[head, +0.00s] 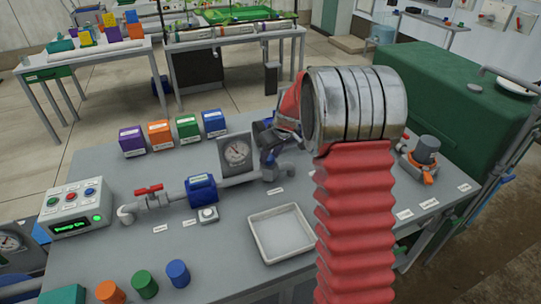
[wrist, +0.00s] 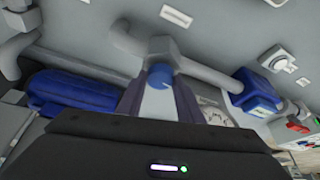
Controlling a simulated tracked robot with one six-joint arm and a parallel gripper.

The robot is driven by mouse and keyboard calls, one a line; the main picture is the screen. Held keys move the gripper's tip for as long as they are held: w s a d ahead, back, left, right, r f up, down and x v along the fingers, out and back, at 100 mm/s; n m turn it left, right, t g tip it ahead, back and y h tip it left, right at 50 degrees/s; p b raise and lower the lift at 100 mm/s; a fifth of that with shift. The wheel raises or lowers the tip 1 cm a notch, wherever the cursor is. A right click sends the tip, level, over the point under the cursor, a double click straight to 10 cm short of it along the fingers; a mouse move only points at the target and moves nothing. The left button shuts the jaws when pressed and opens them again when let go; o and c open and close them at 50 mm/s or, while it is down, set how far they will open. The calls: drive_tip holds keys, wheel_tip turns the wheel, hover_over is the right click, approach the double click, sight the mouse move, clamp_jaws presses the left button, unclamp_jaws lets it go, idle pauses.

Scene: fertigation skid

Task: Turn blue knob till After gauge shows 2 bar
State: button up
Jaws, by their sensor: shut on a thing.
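My gripper (head: 268,140) reaches down over the pipe line on the grey bench. In the wrist view its dark fingers (wrist: 160,98) are shut on the blue knob (wrist: 160,77), which sits on a grey pipe fitting (wrist: 158,47). In the head view the gripper and arm hide the knob. A round white-faced gauge (head: 237,153) stands on a grey plate just left of the gripper; its needle and label are too small to read. Part of this gauge also shows in the wrist view (wrist: 213,108). A second gauge (head: 10,243) is at the left edge, also unreadable.
A red-handled valve (head: 149,189) and a blue pipe unit (head: 201,188) are left of the gauge. A control box (head: 75,207) shows green text. Several coloured boxes (head: 159,133) stand behind. A pale tray (head: 281,234) sits in front. A green tank (head: 440,85) is at right.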

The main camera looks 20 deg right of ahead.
drive_tip(key=shift+w+d+n+g+y, duration=0.1)
drive_tip(key=shift+n+g+y, duration=0.3)
drive_tip(key=shift+n, duration=1.2)
drive_tip(key=shift+d+n+g+y, duration=0.15)
drive_tip(key=shift+n+y, duration=0.45)
drive_tip(key=shift+n, duration=1)
drive_tip(key=o, duration=0.8)
drive_tip(key=shift+c, duration=0.2)
drive_tip(key=shift+r, duration=0.1)
drive_tip(key=v, duration=1.3)
drive_tip(key=shift+r, duration=0.2)
drive_tip(key=shift+d, duration=0.15)
